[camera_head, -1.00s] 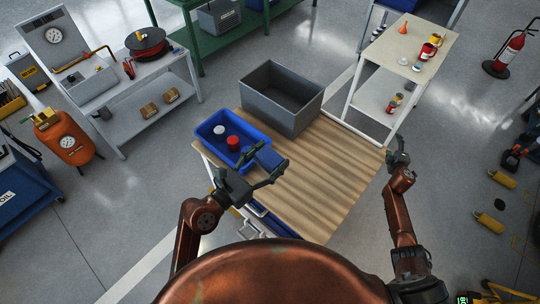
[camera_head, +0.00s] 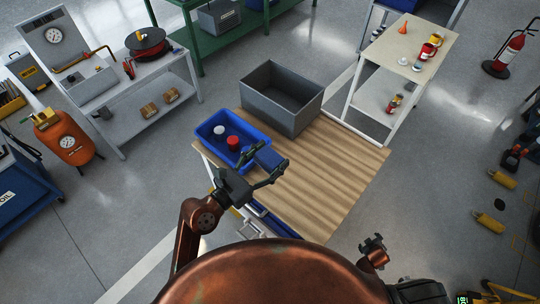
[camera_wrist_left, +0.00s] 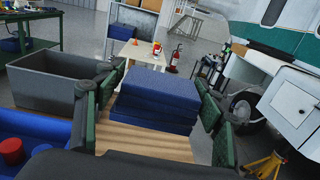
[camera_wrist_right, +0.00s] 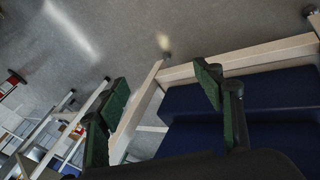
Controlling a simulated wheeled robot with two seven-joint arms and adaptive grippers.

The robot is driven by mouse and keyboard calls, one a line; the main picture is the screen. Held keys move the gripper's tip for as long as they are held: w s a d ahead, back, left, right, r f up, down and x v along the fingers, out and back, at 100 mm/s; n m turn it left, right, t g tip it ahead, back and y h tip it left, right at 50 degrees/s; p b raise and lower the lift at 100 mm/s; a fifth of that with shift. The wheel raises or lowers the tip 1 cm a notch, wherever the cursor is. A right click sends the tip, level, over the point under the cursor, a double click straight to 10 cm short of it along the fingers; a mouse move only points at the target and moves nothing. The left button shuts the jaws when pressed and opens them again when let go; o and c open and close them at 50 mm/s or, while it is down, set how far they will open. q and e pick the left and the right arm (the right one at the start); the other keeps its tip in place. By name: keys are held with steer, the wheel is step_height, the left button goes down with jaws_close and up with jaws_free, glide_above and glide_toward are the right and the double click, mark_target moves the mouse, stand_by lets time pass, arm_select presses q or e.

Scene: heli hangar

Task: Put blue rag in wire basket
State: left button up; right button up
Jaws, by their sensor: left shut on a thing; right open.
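The blue rag (camera_head: 270,158) is a folded, thick blue pad. My left gripper (camera_head: 268,165) is shut on it, above the wooden tabletop beside the blue bin. In the left wrist view the rag (camera_wrist_left: 155,92) sits between the two green-padded fingers. My right gripper (camera_head: 373,243) is open and empty, off the near right side of the table. Its spread fingers show in the right wrist view (camera_wrist_right: 160,100). I cannot make out a wire basket in these frames; the open grey box (camera_head: 302,112) at the table's back looks solid-walled.
The blue bin (camera_head: 207,146) at the table's left holds a red-topped and a white-topped thing. The right part of the wooden tabletop (camera_head: 340,160) is clear. A light side table (camera_head: 425,45) stands behind right. In the right wrist view, blue drawers (camera_wrist_right: 270,140) sit under the table frame.

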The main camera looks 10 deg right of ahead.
arm_select(q)
steer(key=s+a+f+n+t+y, duration=0.1)
steer(key=a+f+n+t+y, duration=0.1)
steer(key=a, duration=0.7)
steer(key=s+a+f+n+t+y, duration=0.2)
steer(key=a+f+n+y, duration=0.3)
steer(key=a+y, duration=0.2)
steer(key=s+a+f+n+t+y, duration=0.2)
steer(key=a+f+n+t+y, duration=0.1)
steer(key=a, duration=0.9)
steer(key=shift+f+y, duration=0.55)
steer(key=shift+y, duration=0.55)
arm_select(e)
steer(key=s+a+f+m+g+y, duration=0.1)
steer(key=s+a+f, duration=0.3)
steer(key=s+a, duration=0.3)
steer(key=s+a+f+m+g+y, duration=0.1)
steer(key=s+a+f, duration=0.3)
steer(key=s+a, duration=0.3)
steer(key=s+a+f+m+g+y, duration=0.1)
steer(key=s+a+f, duration=0.3)
steer(key=s, duration=1.1)
steer(key=a+g, duration=0.1)
steer(key=a, duration=0.2)
steer(key=shift+a+m, duration=0.35)
steer(key=shift+m, duration=0.05)
steer(key=shift+s, duration=0.1)
